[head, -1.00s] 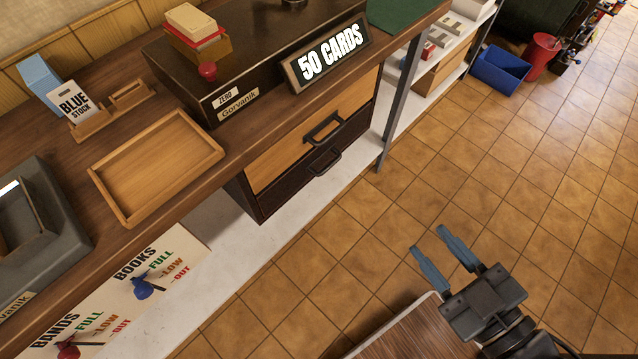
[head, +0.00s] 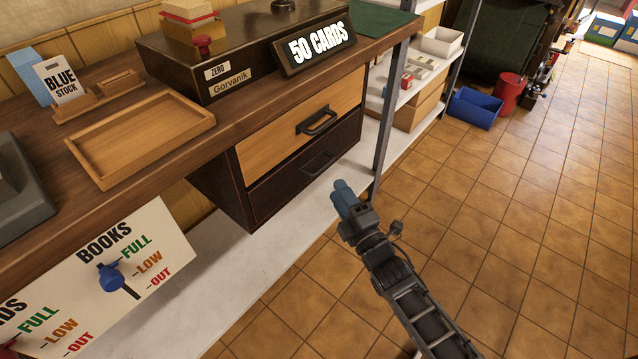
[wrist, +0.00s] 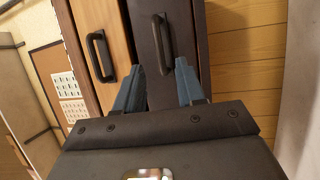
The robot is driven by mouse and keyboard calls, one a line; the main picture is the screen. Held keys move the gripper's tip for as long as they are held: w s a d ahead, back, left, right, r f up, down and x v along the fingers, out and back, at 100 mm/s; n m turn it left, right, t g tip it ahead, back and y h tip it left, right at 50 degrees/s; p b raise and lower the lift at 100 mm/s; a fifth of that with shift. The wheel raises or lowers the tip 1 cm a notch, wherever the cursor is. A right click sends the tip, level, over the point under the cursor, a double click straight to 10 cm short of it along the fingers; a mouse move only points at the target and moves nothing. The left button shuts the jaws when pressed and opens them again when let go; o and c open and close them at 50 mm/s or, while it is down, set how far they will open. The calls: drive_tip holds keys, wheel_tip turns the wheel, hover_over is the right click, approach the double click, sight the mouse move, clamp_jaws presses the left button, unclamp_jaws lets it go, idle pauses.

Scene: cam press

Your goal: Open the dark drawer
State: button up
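The dark drawer (head: 283,187) is the lower of two drawers under the workbench, with a black bar handle (head: 317,163). It looks closed. Above it is the light wood drawer (head: 270,140) with its own black handle (head: 317,121). My gripper (head: 343,190) is in front of and a little below right of the dark drawer's handle, apart from it. In the wrist view the blue fingers (wrist: 158,85) are spread and empty. The dark drawer's handle (wrist: 163,43) shows beyond and between them, with the light drawer (wrist: 101,48) to its left.
A metal table leg (head: 384,125) stands just right of the drawers. A white lower shelf (head: 240,260) runs beneath them. A sign board with blue knob (head: 150,235) hangs at lower left. The tiled floor (head: 500,240) at right is clear.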

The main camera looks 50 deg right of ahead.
drive_tip(key=x, duration=0.7)
drive_tip(key=shift+w, duration=0.2)
drive_tip(key=shift+r, duration=0.15)
clamp_jaws()
idle(0.3)
